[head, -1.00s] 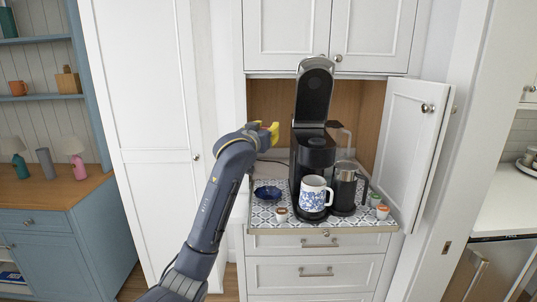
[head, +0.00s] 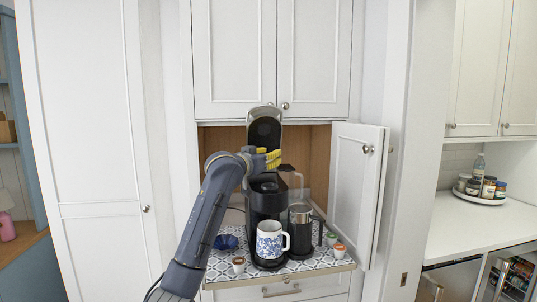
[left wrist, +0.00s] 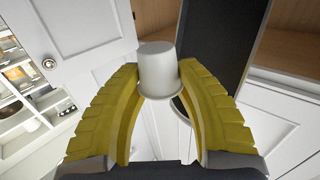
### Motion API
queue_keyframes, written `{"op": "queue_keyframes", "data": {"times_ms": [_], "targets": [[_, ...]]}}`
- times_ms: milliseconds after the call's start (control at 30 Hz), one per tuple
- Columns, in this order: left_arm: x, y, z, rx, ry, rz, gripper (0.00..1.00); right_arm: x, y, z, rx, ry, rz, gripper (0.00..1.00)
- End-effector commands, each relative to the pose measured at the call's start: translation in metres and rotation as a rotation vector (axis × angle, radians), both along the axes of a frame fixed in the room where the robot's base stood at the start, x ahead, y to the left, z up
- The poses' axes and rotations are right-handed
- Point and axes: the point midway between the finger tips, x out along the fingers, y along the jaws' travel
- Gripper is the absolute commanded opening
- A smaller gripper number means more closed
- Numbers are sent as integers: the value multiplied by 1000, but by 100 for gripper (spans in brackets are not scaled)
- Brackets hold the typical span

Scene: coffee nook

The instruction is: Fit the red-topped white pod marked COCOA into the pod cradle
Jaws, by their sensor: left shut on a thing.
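My left gripper (head: 268,158) is above the coffee machine (head: 267,208), in front of its raised lid (head: 264,132). In the left wrist view its yellow fingers (left wrist: 158,88) are shut on a white pod (left wrist: 158,68). The pod's coloured top and marking do not show. The pod is hard to make out in the head view. The pod cradle is at the top of the machine body, below the gripper, and I cannot see into it clearly. My right gripper is not in view.
A blue-patterned white mug (head: 269,243) stands at the machine's front. A glass-and-black press (head: 300,232) is to its right. Pods lie on the patterned shelf (head: 222,266): one at front left (head: 239,264), others at right (head: 340,251). A blue bowl (head: 226,241) sits left. The cabinet door (head: 352,195) stands open.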

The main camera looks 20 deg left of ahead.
Motion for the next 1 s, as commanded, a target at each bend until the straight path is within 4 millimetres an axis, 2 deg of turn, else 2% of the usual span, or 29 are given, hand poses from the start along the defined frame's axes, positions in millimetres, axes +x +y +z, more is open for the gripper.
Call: {"op": "queue_keyframes", "data": {"times_ms": [600,1000], "targets": [[0,0,-41,0,2,1,20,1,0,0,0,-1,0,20],[0,0,-55,0,1,1,20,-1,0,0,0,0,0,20]]}}
